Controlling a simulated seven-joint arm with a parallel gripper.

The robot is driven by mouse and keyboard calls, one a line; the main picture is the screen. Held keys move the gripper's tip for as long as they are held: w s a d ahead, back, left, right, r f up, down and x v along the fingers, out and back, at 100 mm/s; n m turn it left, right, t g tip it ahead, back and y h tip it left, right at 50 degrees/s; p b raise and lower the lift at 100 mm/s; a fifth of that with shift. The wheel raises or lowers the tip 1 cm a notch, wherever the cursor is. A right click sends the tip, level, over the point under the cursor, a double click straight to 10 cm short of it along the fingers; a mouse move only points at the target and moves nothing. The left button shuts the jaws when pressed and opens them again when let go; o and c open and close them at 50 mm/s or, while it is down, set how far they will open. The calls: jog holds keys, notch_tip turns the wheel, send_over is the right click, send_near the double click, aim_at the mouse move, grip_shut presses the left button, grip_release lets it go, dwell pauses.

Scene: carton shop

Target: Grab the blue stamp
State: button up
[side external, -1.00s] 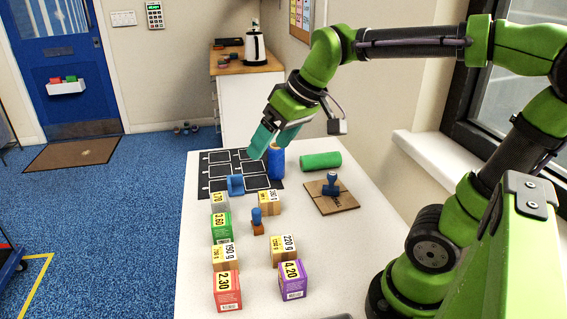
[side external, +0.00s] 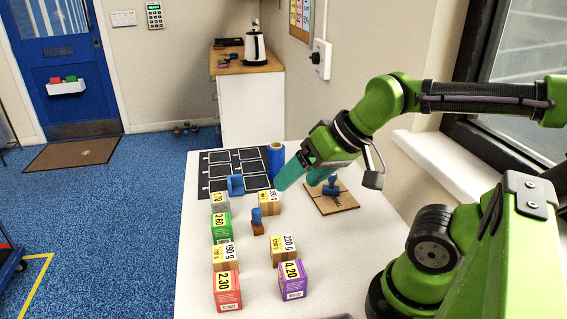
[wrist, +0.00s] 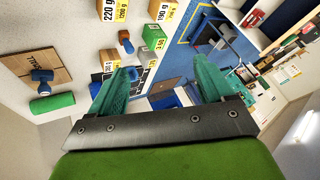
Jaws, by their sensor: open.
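A blue stamp (side external: 330,187) with a knob handle stands upright on a brown cardboard sheet (side external: 340,203) at the right of the table; it also shows at the left of the wrist view (wrist: 42,76). A second stamp (side external: 257,222) has a blue handle and an orange-brown base, and stands among the cartons; it shows in the wrist view too (wrist: 125,40). My gripper (side external: 296,183) is open and empty, above the table between the cartons and the cardboard. Its teal fingers (wrist: 164,70) are apart in the wrist view. One finger partly overlaps the blue stamp's surroundings in the side view.
Several cartons, including a red one (side external: 227,290) and a purple one (side external: 290,281), stand in two rows. A green cylinder (wrist: 52,103) lies beyond the cardboard.

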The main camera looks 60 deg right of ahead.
jog(key=shift+c, duration=0.2)
jog(key=c, duration=0.4)
jog(key=n+g+h, duration=0.2)
jog(key=n+g, duration=0.3)
jog(key=g, duration=0.2)
send_over(256, 209)
notch_tip(256, 209, down, 5)
jog(key=f, duration=1.1)
jog(key=shift+d+f, duration=0.25)
jog(key=shift+f, duration=0.05)
jog(key=shift+a+f, duration=0.15)
jog(key=shift+f, duration=1.2)
jog(key=shift+a+f, duration=0.1)
jog(key=shift+f, duration=1.25)
